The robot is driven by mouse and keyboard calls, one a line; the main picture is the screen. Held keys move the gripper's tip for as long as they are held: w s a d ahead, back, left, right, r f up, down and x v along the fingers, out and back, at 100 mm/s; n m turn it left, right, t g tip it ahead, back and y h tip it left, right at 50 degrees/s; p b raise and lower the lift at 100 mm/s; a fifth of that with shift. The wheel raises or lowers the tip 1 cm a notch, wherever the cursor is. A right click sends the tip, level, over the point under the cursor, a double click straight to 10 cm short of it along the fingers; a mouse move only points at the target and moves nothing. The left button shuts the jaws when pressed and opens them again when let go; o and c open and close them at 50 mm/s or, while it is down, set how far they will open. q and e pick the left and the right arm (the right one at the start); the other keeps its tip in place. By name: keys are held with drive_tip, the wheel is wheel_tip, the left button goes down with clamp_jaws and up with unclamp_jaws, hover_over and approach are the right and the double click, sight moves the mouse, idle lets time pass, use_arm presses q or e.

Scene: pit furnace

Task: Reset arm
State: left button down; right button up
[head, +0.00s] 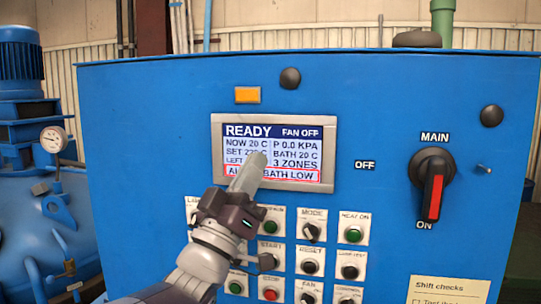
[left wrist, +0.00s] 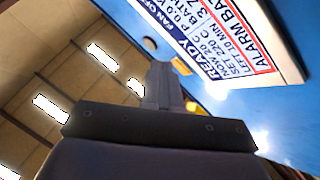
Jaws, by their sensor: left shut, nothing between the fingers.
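My left gripper (head: 247,172) is in front of the blue control cabinet, its shut, empty fingers overlapping the lower left of the display screen (head: 292,150). In the left wrist view the shut fingers (left wrist: 162,82) point up along the blue panel, beside the screen (left wrist: 222,35). I cannot tell whether the fingertips touch the screen. The screen reads READY, FAN OFF, P 0.0 KPA, BATH 20 C, 3 ZONES, with a red-framed alarm line ending BATH LOW. The gripper hides part of the text. My right gripper is not in view.
Below the screen are several buttons and knobs, including a green button (head: 353,234) and the MODE knob (head: 312,231). The MAIN rotary switch (head: 433,186) has its red handle pointing down to ON. A blue tank with a gauge (head: 53,139) stands left of the cabinet.

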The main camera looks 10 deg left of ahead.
use_arm(q)
drive_tip(key=shift+f, duration=0.1)
drive_tip(key=w+a+f+n+g+y, duration=0.15)
drive_tip(key=f+g+y, duration=0.35)
drive_tip(key=f, duration=1)
drive_tip(key=w+a+f+n+g+y, duration=0.15)
drive_tip(key=a+f+g+y, duration=0.35)
drive_tip(key=f, duration=1)
drive_tip(key=s+d+f+m+g+h, duration=0.1)
drive_tip(key=s+d+f+m+g, duration=0.1)
drive_tip(key=s+f+g, duration=1.1)
drive_tip(key=s+f+m, duration=0.1)
drive_tip(key=s+f, duration=0.5)
drive_tip(key=s, duration=0.1)
drive_tip(key=shift+d+g, duration=0.4)
drive_tip(key=shift+s+a, duration=0.1)
drive_tip(key=shift+s, duration=0.05)
